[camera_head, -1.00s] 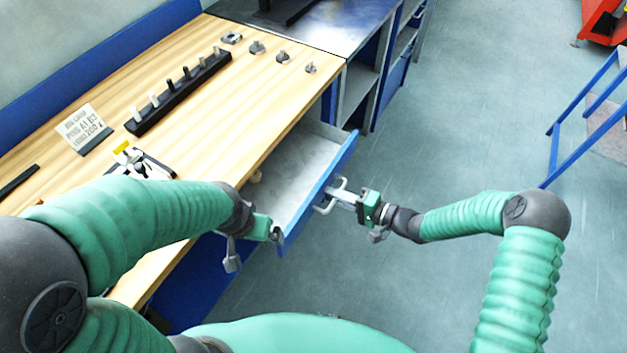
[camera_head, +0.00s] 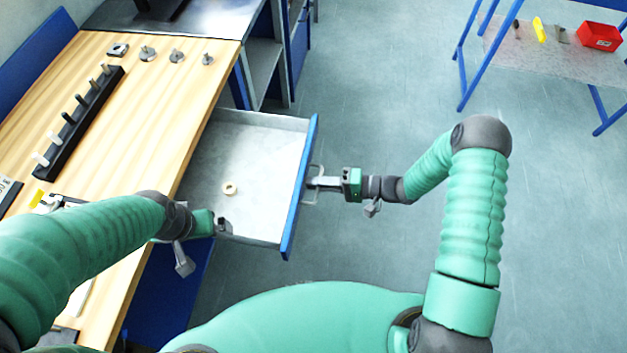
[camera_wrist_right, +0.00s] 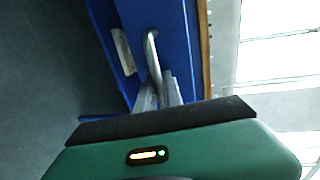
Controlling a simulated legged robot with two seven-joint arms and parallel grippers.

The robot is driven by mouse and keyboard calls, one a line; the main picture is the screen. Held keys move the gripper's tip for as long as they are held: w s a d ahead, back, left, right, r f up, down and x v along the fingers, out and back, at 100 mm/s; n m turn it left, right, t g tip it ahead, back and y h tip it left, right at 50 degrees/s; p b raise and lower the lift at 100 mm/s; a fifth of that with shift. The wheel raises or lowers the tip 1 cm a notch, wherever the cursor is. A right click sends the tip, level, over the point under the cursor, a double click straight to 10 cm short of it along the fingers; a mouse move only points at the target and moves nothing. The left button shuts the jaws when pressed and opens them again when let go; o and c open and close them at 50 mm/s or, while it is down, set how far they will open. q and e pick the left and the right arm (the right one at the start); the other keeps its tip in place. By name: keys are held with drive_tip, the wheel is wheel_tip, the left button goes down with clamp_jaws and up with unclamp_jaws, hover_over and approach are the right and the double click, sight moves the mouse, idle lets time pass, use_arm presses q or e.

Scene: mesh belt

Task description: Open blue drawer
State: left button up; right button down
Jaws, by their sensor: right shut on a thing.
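The blue drawer (camera_head: 301,190) stands pulled out from under the wooden bench, and its pale grey inside shows. A small tan ring (camera_head: 229,188) lies on its floor. My right gripper (camera_head: 316,183) is shut on the drawer's metal handle (camera_head: 311,196), on the outer side of the blue front. In the right wrist view the fingers (camera_wrist_right: 158,92) meet the handle (camera_wrist_right: 152,55) against the blue front. My left gripper (camera_head: 222,228) is by the drawer's near left corner, over its edge in the picture. Its fingers are too small to tell their opening.
The wooden bench (camera_head: 150,100) carries a black rack (camera_head: 80,118) with several pegs and several small metal parts. A blue-framed table (camera_head: 560,62) with a red bin (camera_head: 599,37) stands at the upper right. The floor right of the drawer is clear.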

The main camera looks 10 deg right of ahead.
drive_tip(key=shift+a, duration=0.2)
drive_tip(key=c, duration=1.9)
unclamp_jaws()
drive_tip(key=shift+a, duration=0.15)
drive_tip(key=shift+c, duration=0.2)
drive_tip(key=o, duration=0.4)
drive_tip(key=shift+o, duration=0.2)
drive_tip(key=v, duration=1.7)
drive_tip(key=shift+f, duration=0.1)
